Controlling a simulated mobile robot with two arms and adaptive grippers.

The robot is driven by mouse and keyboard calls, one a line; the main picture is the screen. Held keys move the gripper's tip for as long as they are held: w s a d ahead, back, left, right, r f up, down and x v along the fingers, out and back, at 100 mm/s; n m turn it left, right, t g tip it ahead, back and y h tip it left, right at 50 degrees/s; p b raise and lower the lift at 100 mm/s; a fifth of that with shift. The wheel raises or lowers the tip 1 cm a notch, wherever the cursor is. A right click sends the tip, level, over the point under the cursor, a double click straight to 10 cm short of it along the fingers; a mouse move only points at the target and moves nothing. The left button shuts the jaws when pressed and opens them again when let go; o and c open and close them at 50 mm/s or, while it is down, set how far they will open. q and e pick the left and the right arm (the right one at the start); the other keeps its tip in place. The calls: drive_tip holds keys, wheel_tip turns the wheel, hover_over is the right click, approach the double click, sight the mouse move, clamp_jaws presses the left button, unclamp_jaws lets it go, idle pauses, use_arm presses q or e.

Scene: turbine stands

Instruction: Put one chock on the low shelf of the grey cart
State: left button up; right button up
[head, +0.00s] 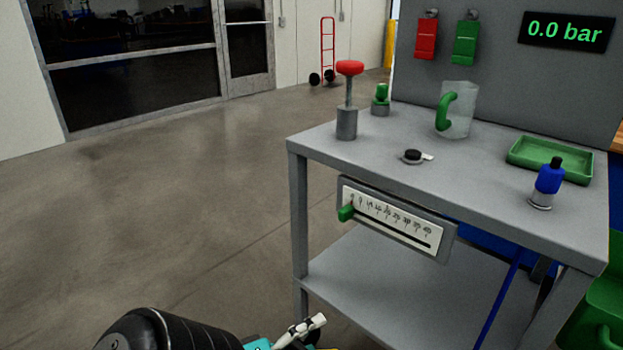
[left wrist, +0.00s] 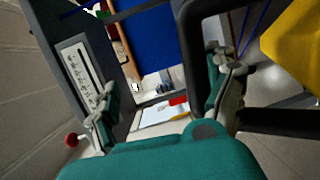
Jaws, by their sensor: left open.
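A grey bench-like stand (head: 385,150) with a low shelf (head: 400,285) stands at right in the head view. I cannot tell whether it is the grey cart; no wheels show. The visible part of its low shelf is bare. No chock can be made out in either view. My left gripper (head: 305,328) is at the bottom edge of the head view, in front of the stand and left of its shelf. In the left wrist view my left gripper (left wrist: 165,98) has its fingers apart with nothing held between them. My right gripper is not in view.
On the stand's top are a red-knobbed post (head: 348,105), a clear jug (head: 458,110), a green tray (head: 550,160) and a blue bottle (head: 548,182). An unidentified yellow object (left wrist: 292,48) is at upper right in the left wrist view. The floor at left is clear.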

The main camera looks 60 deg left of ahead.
use_arm(q)
clamp_jaws()
idle(0.3)
drive_tip(key=shift+r, duration=0.15)
idle(0.7)
